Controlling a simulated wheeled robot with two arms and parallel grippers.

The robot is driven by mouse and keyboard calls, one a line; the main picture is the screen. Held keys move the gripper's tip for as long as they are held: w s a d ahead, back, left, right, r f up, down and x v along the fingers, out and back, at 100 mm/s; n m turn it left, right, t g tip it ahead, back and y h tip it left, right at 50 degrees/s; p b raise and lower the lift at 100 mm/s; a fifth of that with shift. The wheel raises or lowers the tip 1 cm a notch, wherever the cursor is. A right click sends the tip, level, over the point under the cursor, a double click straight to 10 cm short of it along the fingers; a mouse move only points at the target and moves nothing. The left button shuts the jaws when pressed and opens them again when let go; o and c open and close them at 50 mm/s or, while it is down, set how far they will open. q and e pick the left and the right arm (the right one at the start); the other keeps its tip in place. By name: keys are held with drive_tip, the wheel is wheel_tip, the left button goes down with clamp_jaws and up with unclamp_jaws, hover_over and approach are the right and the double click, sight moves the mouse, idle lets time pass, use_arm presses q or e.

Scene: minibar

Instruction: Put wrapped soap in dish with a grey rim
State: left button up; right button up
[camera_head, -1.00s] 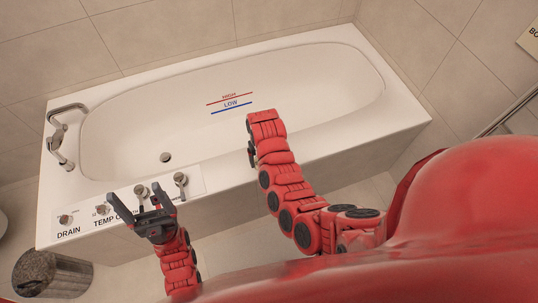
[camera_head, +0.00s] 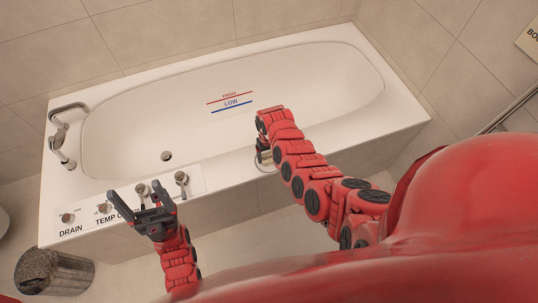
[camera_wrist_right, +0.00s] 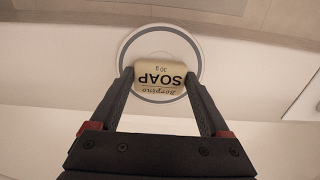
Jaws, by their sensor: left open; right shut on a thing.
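The wrapped soap (camera_wrist_right: 160,76), a cream bar printed "SOAP", is between the fingertips of my right gripper (camera_wrist_right: 160,80) in the right wrist view. Behind it is a round white dish with a grey rim (camera_wrist_right: 133,44); the soap lies within the rim's outline. I cannot tell whether the soap touches the dish. In the head view the dish (camera_head: 264,168) shows partly on the tub's front ledge, under my right gripper. My left gripper (camera_head: 145,195) is open and empty above the front left of the tub.
The white bathtub (camera_head: 330,150) has red "HIGH" and blue "LOW" lines inside. A tap (camera_head: 60,140) is at its left end. A panel with knobs (camera_head: 103,207) lies on the front left ledge. A metal bin (camera_head: 55,272) stands on the floor. The ledge right of the dish is clear.

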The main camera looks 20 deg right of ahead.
drive_tip(key=shift+f+b, duration=0.35)
drive_tip(key=o, duration=1.2)
drive_tip(key=shift+c, duration=0.2)
drive_tip(key=shift+r, duration=0.1)
